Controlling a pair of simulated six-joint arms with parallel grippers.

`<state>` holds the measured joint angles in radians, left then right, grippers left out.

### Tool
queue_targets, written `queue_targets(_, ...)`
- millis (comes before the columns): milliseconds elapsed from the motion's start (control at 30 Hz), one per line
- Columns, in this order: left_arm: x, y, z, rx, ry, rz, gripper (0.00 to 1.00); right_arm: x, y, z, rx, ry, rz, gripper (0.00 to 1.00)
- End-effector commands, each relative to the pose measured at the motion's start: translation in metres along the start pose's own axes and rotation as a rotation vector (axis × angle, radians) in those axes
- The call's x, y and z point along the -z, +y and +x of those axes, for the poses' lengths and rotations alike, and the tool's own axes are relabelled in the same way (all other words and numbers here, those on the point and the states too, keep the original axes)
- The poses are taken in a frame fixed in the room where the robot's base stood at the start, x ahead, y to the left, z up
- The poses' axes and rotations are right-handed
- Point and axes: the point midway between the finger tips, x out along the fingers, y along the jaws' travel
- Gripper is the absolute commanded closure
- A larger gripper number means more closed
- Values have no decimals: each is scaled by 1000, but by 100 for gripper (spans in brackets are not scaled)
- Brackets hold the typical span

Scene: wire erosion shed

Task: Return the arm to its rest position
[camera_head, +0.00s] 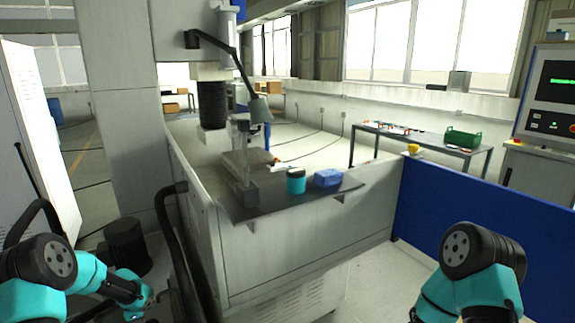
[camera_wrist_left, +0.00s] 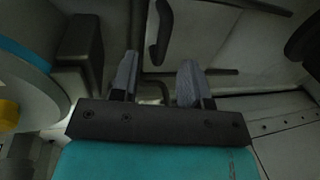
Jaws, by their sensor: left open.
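My left arm (camera_head: 100,280) comes in at the lower left of the head view, teal and dark, low beside the machine. Its gripper (camera_wrist_left: 157,75) shows in the left wrist view with two grey fingers apart and nothing between them. In the head view that gripper is small and dark near the bottom edge. My right arm (camera_head: 470,265) shows at the lower right as a dark joint with teal links. Its gripper is outside the picture.
A pale machine (camera_head: 290,245) stands ahead, with a dark shelf (camera_head: 270,203) holding a teal cup (camera_head: 296,182) and a blue box (camera_head: 328,178). A blue panel (camera_head: 490,220) bounds the right. A black hose (camera_head: 165,230) rises near my left arm. A dark cylinder (camera_head: 126,245) stands behind it.

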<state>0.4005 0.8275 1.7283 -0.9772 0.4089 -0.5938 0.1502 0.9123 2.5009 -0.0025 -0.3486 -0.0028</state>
Motion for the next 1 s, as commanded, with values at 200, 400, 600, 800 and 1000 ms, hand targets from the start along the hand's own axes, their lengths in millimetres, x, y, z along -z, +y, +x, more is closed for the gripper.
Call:
queue_targets(200, -1, 0, 24, 0, -1, -2, 58, 0, 0, 0, 0, 0, 0, 57)
queue_targets(400, 0, 0, 29, 0, 0, -1, 58, 0, 0, 0, 0, 0, 0, 57)
queue_targets(600, 0, 0, 28, 0, 0, -1, 58, 0, 0, 0, 0, 0, 0, 57)
queue_targets(800, 0, -1, 23, 1, 0, -1, 58, 0, 0, 0, 0, 0, 0, 57)
queue_targets(1000, 0, -1, 4, 2, 1, -1, 58, 0, 0, 0, 0, 0, 0, 57)
